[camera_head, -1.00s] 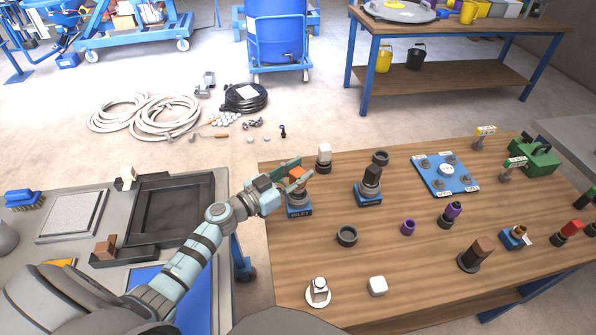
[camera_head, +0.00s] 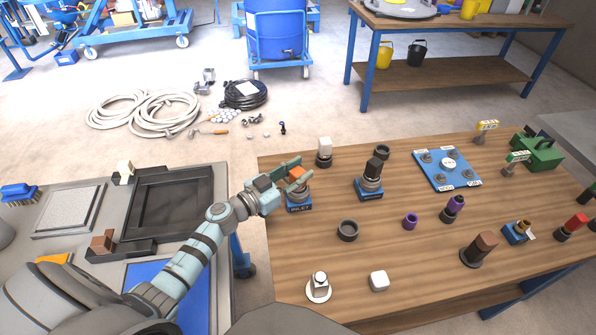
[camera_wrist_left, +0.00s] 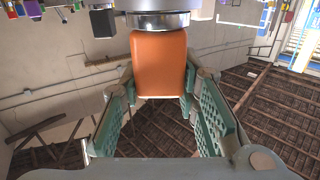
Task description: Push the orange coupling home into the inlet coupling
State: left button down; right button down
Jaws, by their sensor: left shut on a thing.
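The orange coupling (camera_head: 297,172) is between the fingers of my left gripper (camera_head: 295,178), above the blue inlet block (camera_head: 299,207) with a lettered label at the left end of the bench. In the left wrist view the orange coupling (camera_wrist_left: 159,62) fills the gap between the green finger pads (camera_wrist_left: 162,100), which are shut on it. Its end meets a silver ring (camera_wrist_left: 158,20) there. How deep the coupling sits in the inlet cannot be told. My right gripper is not in view.
A white-topped coupling (camera_head: 324,150) stands just behind the inlet. A black-topped coupling (camera_head: 371,178) on a blue block stands to its right. A dark ring (camera_head: 347,230) lies in front. A blue plate (camera_head: 447,169) is farther right.

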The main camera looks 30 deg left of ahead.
pick_arm(q)
jog(key=c, duration=1.2)
grip_release()
jog(key=shift+o, duration=0.2)
jog(key=shift+s+a+f, duration=0.15)
jog(key=shift+s+a, duration=0.05)
jog(key=shift+s, duration=0.15)
jog(key=v, duration=1.1)
jog(key=shift+s, duration=0.15)
